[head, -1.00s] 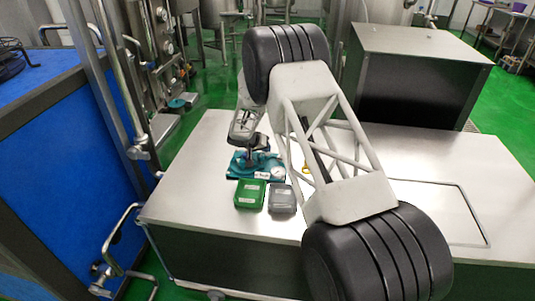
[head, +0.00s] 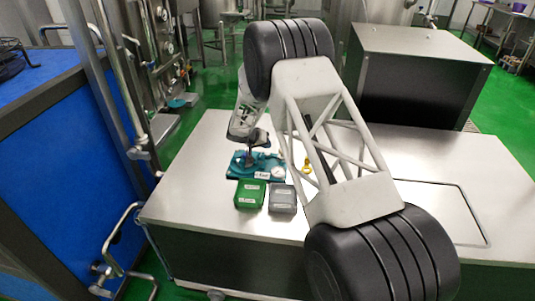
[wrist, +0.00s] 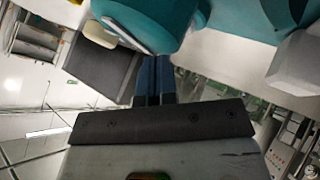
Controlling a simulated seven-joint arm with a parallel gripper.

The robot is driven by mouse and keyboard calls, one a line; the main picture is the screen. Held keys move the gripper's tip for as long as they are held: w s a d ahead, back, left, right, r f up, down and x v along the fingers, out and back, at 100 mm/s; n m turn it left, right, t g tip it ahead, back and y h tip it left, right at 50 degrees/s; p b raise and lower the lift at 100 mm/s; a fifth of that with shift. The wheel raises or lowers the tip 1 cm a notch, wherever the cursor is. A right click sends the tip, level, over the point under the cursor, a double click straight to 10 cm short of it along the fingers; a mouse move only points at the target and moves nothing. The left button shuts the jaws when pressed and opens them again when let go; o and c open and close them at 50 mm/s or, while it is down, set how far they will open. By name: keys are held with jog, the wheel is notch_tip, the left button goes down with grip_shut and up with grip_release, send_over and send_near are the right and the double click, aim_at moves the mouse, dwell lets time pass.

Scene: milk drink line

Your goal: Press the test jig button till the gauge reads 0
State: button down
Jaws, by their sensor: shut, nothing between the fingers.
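The teal test jig (head: 238,171) sits on the steel table, with a small round white gauge (head: 277,172) at its right end. The gauge is too small to read. My gripper (head: 250,158) is over the left-middle part of the jig, pointing down, and hides the button area. In the wrist view my gripper's dark blue fingers (wrist: 154,78) are together and empty. Teal jig parts (wrist: 150,18) fill the top of that view, near the fingertips. I cannot tell whether the fingers touch the button.
A green box (head: 250,195) and a grey box (head: 282,198) stand just in front of the jig. A small yellow item (head: 307,166) lies to its right, close to my arm link. The steel table (head: 185,200) is bare at the left.

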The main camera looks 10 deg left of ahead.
aim_at(268, 153)
jog(key=shift+r, duration=2.2)
jog(key=s+d+r+g, duration=0.1)
jog(key=s+d+r, duration=0.4)
jog(key=d+r, duration=0.25)
jog(key=s+d+r+g, duration=0.1)
jog(key=s+d+r, duration=0.4)
jog(key=r, duration=0.4)
jog(key=s+d+r+g+y, duration=0.1)
jog(key=s+d+r+y, duration=0.1)
jog(key=s+d+r, duration=1.05)
jog(key=s+d+r+g+y, duration=0.15)
jog(key=s+d, duration=0.25)
jog(key=s, duration=0.7)
jog(key=s+d+r+t+y, duration=0.15)
jog(key=s+d, duration=0.25)
jog(key=s, duration=0.7)
jog(key=s+d+f+y, duration=0.1)
jog(key=s+d, duration=0.1)
jog(key=s, duration=1.7)
jog(key=shift+g+y, duration=0.3)
